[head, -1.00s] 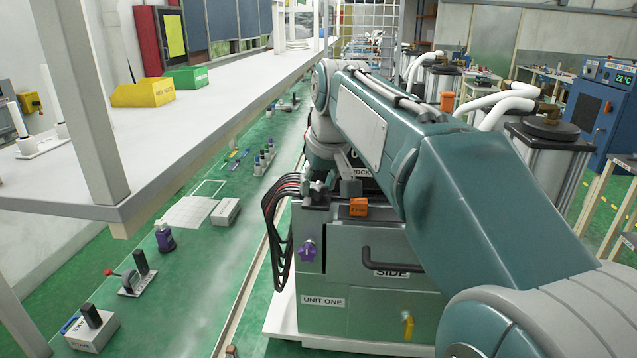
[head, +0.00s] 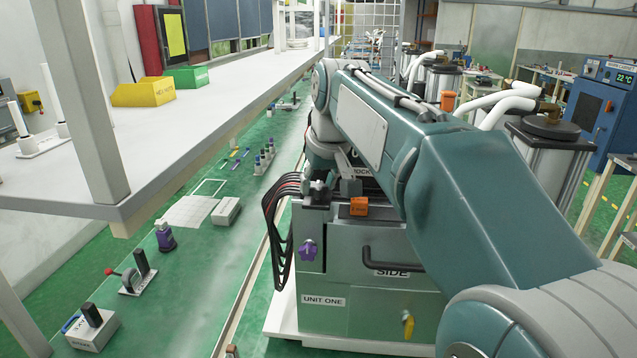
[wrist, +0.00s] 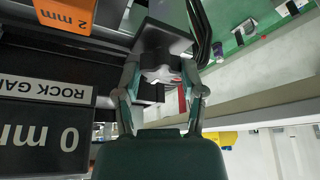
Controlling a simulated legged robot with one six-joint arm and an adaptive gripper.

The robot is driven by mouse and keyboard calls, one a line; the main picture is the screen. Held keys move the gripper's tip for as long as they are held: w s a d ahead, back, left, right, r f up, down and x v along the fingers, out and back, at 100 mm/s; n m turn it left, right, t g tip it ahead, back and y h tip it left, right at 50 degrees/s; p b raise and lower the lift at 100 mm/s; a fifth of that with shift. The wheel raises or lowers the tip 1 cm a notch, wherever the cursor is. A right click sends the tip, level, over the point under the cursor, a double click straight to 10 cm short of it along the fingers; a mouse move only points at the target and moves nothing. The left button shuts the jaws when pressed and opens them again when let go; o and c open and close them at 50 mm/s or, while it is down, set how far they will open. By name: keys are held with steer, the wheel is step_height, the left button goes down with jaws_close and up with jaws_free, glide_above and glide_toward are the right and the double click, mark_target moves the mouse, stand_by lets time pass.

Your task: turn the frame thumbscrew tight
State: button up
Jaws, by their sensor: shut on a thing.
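The frame thumbscrew (wrist: 161,74) is a small pale grey lobed knob in the wrist view. My gripper (wrist: 162,84) has a finger on each side of it and is shut on it. A dark block sits just behind the knob. In the head view a small grey star-shaped knob (head: 318,186) stands on the upper front of the green unit (head: 345,240), below my wrist. My fingers are hard to make out there. How far the screw is seated cannot be seen.
A purple knob (head: 308,250), black handle (head: 393,257) and yellow tap (head: 407,322) are on the unit's front. Black cables (head: 272,225) hang at its left. An orange tag (head: 358,206) sits right of the grey knob. A white shelf (head: 200,100) runs along the left.

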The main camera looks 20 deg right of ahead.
steer(key=o, duration=1.1)
steer(key=shift+r, duration=0.1)
steer(key=v, duration=1.1)
steer(key=shift+s+r, duration=0.15)
steer(key=shift+r, duration=0.15)
